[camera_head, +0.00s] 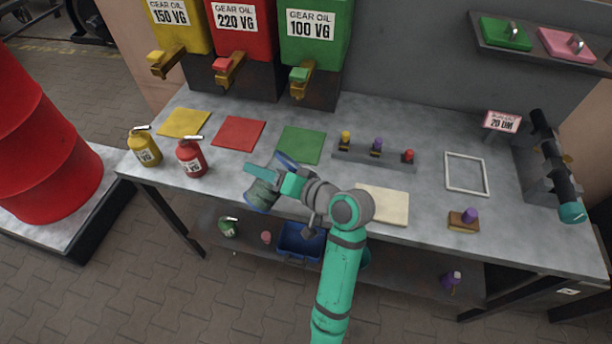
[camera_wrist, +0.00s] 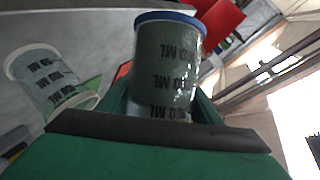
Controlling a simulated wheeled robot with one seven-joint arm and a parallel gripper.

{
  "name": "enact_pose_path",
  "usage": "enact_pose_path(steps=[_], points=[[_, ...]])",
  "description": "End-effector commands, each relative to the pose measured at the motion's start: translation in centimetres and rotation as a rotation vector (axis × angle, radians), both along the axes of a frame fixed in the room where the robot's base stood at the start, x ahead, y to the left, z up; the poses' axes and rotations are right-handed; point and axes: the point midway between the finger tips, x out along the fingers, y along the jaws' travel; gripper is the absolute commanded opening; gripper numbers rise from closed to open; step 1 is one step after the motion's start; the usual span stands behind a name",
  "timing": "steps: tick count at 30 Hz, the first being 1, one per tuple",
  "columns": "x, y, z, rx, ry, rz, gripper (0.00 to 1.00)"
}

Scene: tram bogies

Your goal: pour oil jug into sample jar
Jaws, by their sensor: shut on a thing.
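My gripper (camera_head: 277,178) is over the front part of the bench and is shut on a blue-rimmed clear container (camera_wrist: 168,70) with dark ML marks. Its blue rim (camera_head: 287,162) also shows in the head view; much of the container is hidden by my gripper there. A second marked clear jar (camera_wrist: 45,80) with a pale rim lies to the left in the wrist view. A yellow oil jug (camera_head: 145,150) and a red oil jug (camera_head: 191,160) stand upright on the bench, left of my gripper. A green jug (camera_head: 228,228) is on the lower shelf. Liquid levels are unclear.
Yellow, red and green mats lie below the gear oil dispensers (camera_head: 235,40). A rack (camera_head: 375,155) with several coloured-top pieces, a cream pad (camera_head: 384,205) and a white frame (camera_head: 466,174) are to the right. A blue bin (camera_head: 300,243) is below.

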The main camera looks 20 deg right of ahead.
Motion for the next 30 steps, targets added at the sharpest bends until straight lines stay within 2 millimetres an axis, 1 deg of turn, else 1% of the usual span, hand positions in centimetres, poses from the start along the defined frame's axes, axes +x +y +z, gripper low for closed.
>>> enact_pose_path(steps=[10,17,24,30], points=[[-0.1,-1.1,0.3,0.028,0.008,-0.015,0.29],[-0.1,-1.2,0.2,0.046,0.016,-0.018,0.29],[0.0,-0.3,0.1,0.064,0.022,-0.001,0.29],[0.0,0.1,0.1,0.08,0.027,-0.001,0.29]])
